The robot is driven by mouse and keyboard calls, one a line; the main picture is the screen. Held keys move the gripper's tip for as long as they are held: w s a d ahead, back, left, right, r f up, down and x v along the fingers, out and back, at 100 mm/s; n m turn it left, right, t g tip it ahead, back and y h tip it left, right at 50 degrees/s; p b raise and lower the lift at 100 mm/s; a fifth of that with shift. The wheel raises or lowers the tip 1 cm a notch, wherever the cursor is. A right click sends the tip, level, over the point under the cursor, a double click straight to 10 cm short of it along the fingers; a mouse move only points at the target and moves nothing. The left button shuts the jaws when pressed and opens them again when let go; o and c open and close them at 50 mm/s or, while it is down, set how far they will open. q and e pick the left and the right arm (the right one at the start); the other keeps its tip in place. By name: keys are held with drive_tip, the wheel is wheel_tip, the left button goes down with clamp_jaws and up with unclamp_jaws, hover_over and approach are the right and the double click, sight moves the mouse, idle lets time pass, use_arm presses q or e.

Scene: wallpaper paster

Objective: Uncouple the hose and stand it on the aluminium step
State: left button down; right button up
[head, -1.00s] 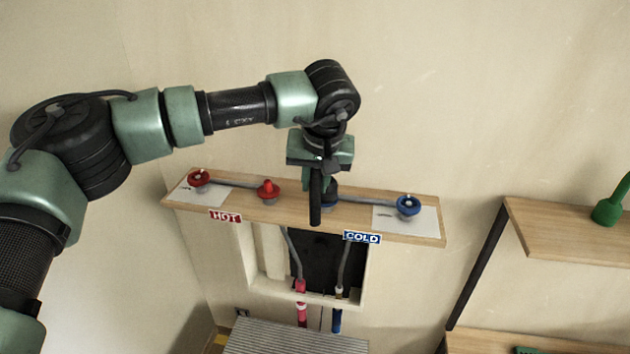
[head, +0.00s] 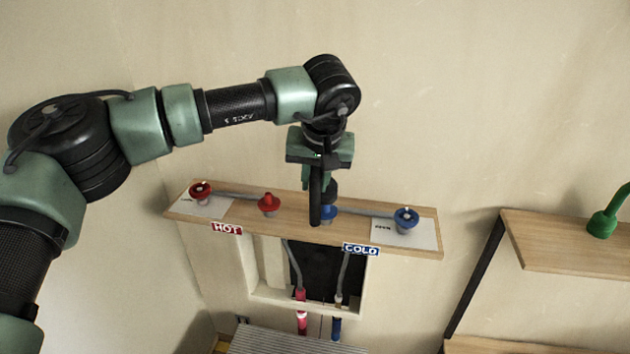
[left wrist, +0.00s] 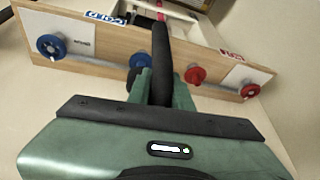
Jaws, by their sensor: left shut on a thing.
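My left gripper (head: 317,182) is shut on the black hose (head: 315,208), which hangs down in front of the wooden ledge. In the left wrist view the hose (left wrist: 162,60) stands between the green fingers. A dark collar behind the hose shows just above the blue outlet (head: 328,212) on the ledge. I cannot tell whether collar and outlet still touch. The aluminium step (head: 290,343), grey and ribbed, is partly in view at the bottom edge of the head view. My right gripper is not in view.
The ledge (head: 245,208) also bears a red outlet (head: 268,204), a red valve (head: 200,192) and a blue valve (head: 405,219). Below is an open wall recess (head: 318,268) with pipes. A shelf (head: 575,245) with a green object stands at the right.

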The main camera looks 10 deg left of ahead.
use_arm(q)
drive_tip(key=shift+s+r, duration=0.1)
drive_tip(key=shift+r, duration=0.2)
drive_tip(key=shift+r, duration=0.15)
drive_tip(key=shift+r+p, duration=1.55)
drive_tip(key=shift+r, duration=0.3)
drive_tip(key=shift+f, duration=0.1)
